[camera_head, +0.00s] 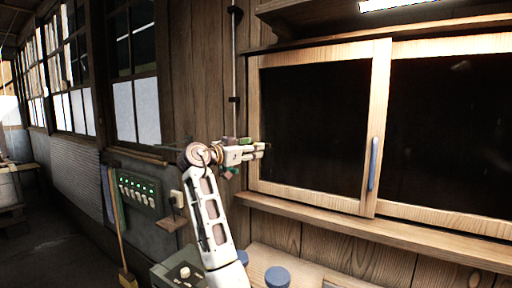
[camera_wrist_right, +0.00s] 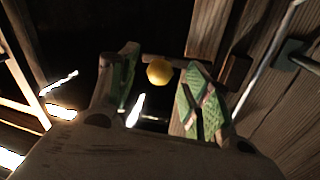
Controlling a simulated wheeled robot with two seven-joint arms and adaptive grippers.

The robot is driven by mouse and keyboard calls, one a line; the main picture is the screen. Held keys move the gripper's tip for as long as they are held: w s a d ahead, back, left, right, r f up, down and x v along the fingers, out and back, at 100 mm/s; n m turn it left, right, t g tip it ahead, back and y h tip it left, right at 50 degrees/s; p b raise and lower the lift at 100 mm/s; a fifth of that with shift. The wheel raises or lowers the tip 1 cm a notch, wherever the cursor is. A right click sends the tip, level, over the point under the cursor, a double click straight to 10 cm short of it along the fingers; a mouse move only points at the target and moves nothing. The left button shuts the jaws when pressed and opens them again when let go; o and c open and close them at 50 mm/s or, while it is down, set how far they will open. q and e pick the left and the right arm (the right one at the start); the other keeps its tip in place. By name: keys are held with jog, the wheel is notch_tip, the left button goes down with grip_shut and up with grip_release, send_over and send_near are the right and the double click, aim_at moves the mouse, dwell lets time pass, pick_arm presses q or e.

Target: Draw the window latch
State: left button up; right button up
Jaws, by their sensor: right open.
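A round yellow knob (camera_wrist_right: 159,71) shows in the right wrist view, at the end of a short dark bar beside the wooden frame; I take it for the window latch. My right gripper (camera_wrist_right: 160,92) is open, with one green-padded finger on each side of the knob in the picture. I cannot tell whether either finger touches it. In the head view my right gripper (camera_head: 266,150) points right at the left edge of the wooden window frame (camera_head: 254,120). The latch cannot be made out there. My left gripper is not in view.
The sliding window has dark panes (camera_head: 315,125) and a blue handle (camera_head: 374,163). A wooden ledge (camera_head: 370,228) runs below it. A vertical rod (camera_head: 234,60) is fixed to the plank wall above the gripper. A switch panel (camera_head: 138,193) and blue round knobs (camera_head: 278,277) are lower down.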

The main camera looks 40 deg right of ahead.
jog(key=shift+w+d, duration=0.1)
jog(key=shift+d, duration=1.3)
jog(key=c, duration=0.3)
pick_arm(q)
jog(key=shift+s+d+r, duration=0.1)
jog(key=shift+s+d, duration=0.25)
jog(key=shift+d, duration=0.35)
pick_arm(e)
grip_shut()
